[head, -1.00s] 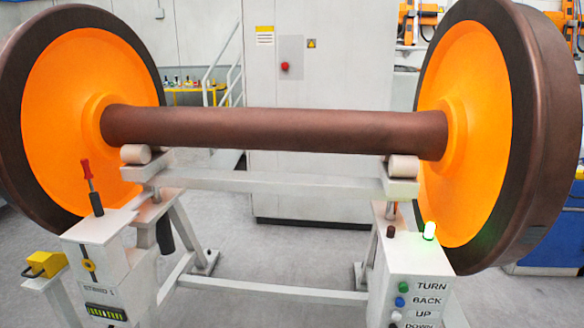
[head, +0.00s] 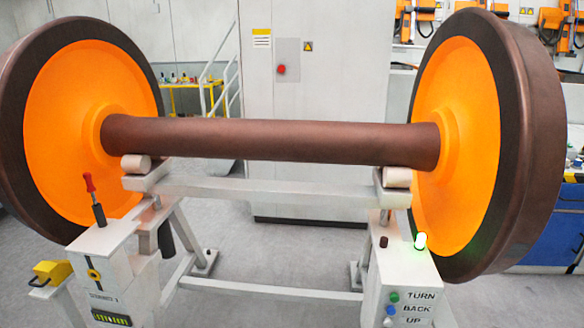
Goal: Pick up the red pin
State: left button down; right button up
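The red pin (head: 89,183) stands on top of the left post of the stand (head: 104,236). It has a red upper end, a thin metal shaft and a dark lower part (head: 99,214), and it leans a little to the left. Nothing touches it from outside the stand. Neither of my grippers shows in the head view.
A wheelset with a brown axle (head: 270,139) and orange-faced wheels (head: 78,130) rests on rollers (head: 136,162). A yellow block (head: 52,272) sits left of the post.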

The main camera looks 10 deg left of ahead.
aim_at(86, 176)
jog(key=u, duration=1.45)
